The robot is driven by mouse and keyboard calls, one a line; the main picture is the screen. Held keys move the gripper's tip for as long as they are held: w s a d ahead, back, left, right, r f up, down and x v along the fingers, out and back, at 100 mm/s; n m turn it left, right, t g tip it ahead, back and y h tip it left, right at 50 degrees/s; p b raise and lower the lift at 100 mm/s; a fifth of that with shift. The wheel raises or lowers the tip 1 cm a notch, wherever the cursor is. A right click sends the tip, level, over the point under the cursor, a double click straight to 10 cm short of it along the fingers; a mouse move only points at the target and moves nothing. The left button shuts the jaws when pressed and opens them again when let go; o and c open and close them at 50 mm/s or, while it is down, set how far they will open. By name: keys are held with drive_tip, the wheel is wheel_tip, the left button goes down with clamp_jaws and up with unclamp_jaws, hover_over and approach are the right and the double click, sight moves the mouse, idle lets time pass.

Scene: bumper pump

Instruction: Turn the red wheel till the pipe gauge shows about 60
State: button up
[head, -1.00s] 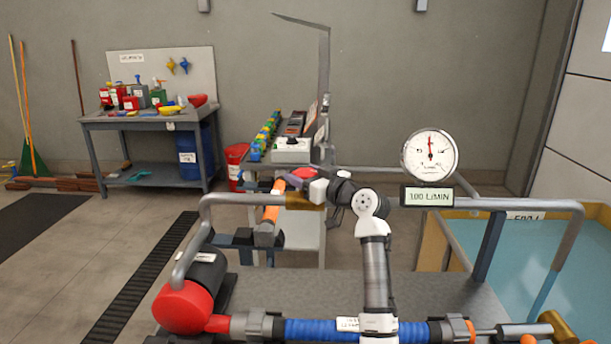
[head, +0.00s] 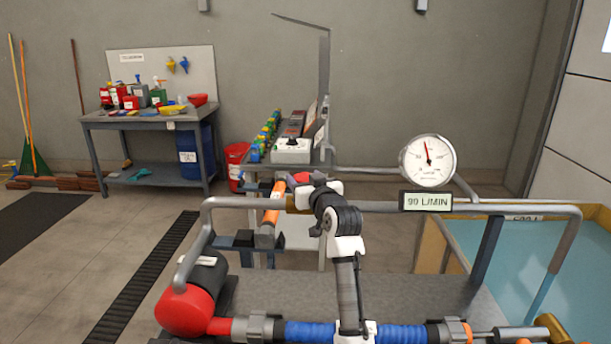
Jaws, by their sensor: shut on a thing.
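The red wheel (head: 301,178) sits above the brass valve body on the grey pipe, mostly hidden by my arm. My gripper (head: 312,180) is shut on its rim, though the fingertips are hard to make out. The round white pipe gauge (head: 428,160) stands on the pipe to the right. Its red needle points up and slightly left. The display (head: 427,201) under it reads about 90 L/MIN.
A red-ended pump (head: 185,311) and a blue hose (head: 400,333) lie in front. The grey pipe (head: 235,203) runs across to a water tank (head: 560,260) at right. A cart with coloured parts (head: 291,150) stands close behind the wheel.

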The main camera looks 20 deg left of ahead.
drive_tip(key=shift+r+m+t+h+p, duration=0.1)
drive_tip(key=shift+m+t+h+p, duration=1)
drive_tip(key=shift+h, duration=0.5)
drive_tip(key=shift+m+h, duration=0.4)
drive_tip(key=o, duration=1)
drive_tip(key=b+v, duration=0.4)
drive_tip(key=v, duration=0.9)
drive_tip(key=shift+s+d+f, duration=0.15)
drive_tip(key=shift+s+f, duration=0.1)
drive_tip(key=shift+s, duration=0.15)
